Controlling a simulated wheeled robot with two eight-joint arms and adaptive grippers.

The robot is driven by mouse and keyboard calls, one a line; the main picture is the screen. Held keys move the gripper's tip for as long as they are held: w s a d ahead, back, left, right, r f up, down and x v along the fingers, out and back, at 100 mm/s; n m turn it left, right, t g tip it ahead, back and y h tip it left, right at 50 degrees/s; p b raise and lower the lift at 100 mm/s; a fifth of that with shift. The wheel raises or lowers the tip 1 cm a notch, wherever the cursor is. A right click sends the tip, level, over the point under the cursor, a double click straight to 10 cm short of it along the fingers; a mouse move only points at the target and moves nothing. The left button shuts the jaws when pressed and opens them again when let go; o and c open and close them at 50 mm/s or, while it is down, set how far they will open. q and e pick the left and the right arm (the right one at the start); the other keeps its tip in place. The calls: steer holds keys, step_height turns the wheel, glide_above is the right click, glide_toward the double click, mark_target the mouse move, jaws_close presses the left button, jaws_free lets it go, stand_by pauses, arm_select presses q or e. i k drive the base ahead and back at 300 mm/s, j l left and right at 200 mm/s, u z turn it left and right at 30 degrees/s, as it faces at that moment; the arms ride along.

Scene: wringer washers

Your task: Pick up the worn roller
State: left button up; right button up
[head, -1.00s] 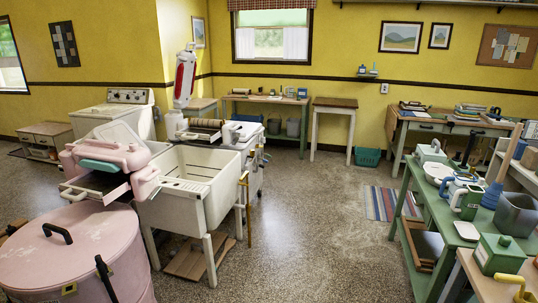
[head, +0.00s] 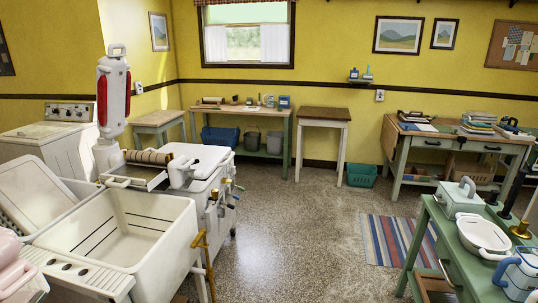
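A smaller tan roller-like cylinder (head: 211,100) lies on the left part of the back workbench (head: 240,108). I cannot tell from this distance which of them is worn. Neither of my grippers shows in the head view.
A green table (head: 455,245) with appliances stands at the right. Open speckled floor and a striped rug (head: 397,240) lie between.

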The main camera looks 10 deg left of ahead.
mark_target(140, 156)
steer(key=i+l+u, duration=0.15)
steer(key=i+u, duration=0.2)
steer(key=i, duration=0.2)
steer(key=i+l+u, duration=0.35)
steer(key=i, duration=0.25)
steer(key=i+l+u, duration=0.35)
steer(key=i, duration=0.15)
